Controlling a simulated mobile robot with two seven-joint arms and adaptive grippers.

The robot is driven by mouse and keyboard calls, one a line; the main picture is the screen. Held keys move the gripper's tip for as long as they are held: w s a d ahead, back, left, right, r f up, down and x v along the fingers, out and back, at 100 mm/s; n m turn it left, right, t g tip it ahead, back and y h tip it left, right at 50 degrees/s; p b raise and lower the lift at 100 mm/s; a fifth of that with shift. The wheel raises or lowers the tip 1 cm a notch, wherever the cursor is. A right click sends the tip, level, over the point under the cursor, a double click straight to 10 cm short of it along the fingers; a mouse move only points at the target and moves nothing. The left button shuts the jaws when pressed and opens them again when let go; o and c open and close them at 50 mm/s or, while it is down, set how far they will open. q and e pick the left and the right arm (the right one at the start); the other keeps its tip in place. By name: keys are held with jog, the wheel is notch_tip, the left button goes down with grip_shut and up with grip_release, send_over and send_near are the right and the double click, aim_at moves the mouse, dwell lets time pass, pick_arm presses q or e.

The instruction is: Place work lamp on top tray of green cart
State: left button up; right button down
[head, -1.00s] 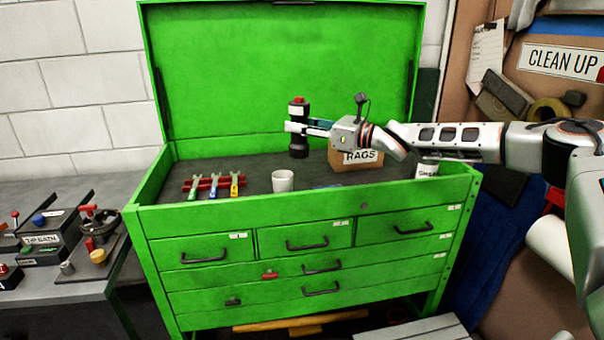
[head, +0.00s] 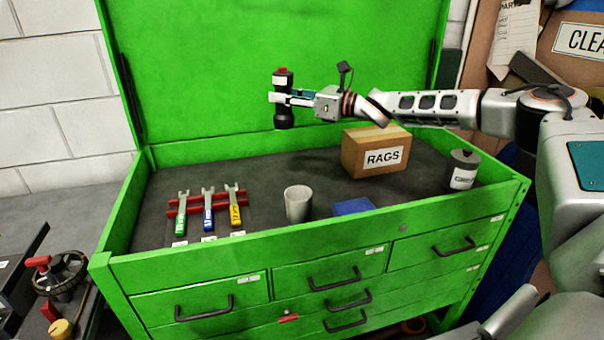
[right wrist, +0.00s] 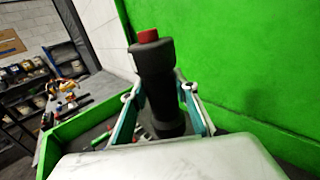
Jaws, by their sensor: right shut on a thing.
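The work lamp (head: 283,110) is a black cylinder with a red button on top. My right gripper (head: 284,98) is shut on it and holds it upright above the back part of the green cart's top tray (head: 270,163). In the right wrist view, the lamp (right wrist: 158,90) stands between the two fingers of my right gripper (right wrist: 162,108). The green cart (head: 230,268) has its lid raised behind the lamp. My left gripper is not in view.
On the tray are several wrenches in a red holder (head: 190,205), a grey cup (head: 298,204), a blue item (head: 353,206), a RAGS box (head: 365,160) and a can (head: 463,172). The tray's middle, left of the box, is clear.

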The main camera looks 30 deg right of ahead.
notch_tip(320, 180, down, 18)
jog(key=shift+f+b, duration=0.25)
jog(key=shift+b, duration=1)
jog(key=shift+f, duration=0.2)
jog(key=shift+r, duration=0.1)
jog(key=shift+f, duration=0.2)
jog(key=c, duration=1.6)
grip_release()
jog(key=shift+o, duration=0.2)
